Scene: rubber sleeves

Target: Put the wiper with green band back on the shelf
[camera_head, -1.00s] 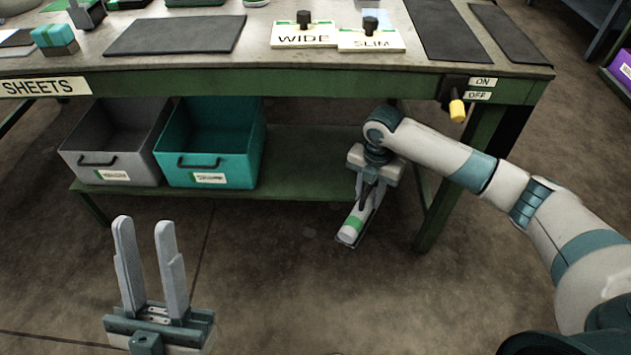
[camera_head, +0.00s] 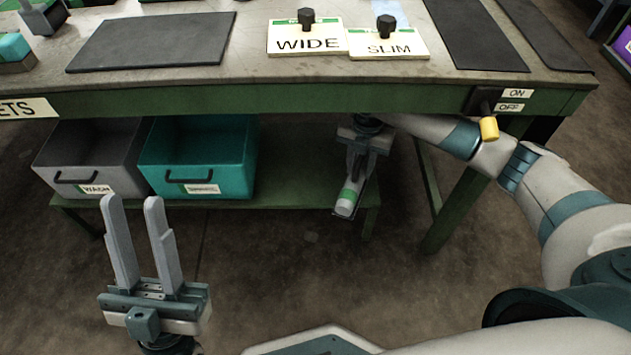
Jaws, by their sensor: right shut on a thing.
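The wiper with green band (camera_head: 346,200) is a pale, rod-like piece with a green ring near its lower end. My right gripper (camera_head: 356,170) is shut on it, under the table at the right end of the lower green shelf (camera_head: 290,190). The wiper's near end points down and toward me, by the shelf's front edge. I cannot tell whether it touches the shelf. The gripper hides its upper part. My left gripper (camera_head: 134,245) is open and empty, fingers pointing up, in front of the shelf at the left.
A grey bin (camera_head: 92,160) and a teal bin (camera_head: 200,160) stand on the shelf's left. The tabletop edge (camera_head: 300,98) overhangs my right arm. A yellow-handled switch (camera_head: 489,129) juts from the table's front at right, close above that arm. A table leg (camera_head: 455,212) stands right of the wiper.

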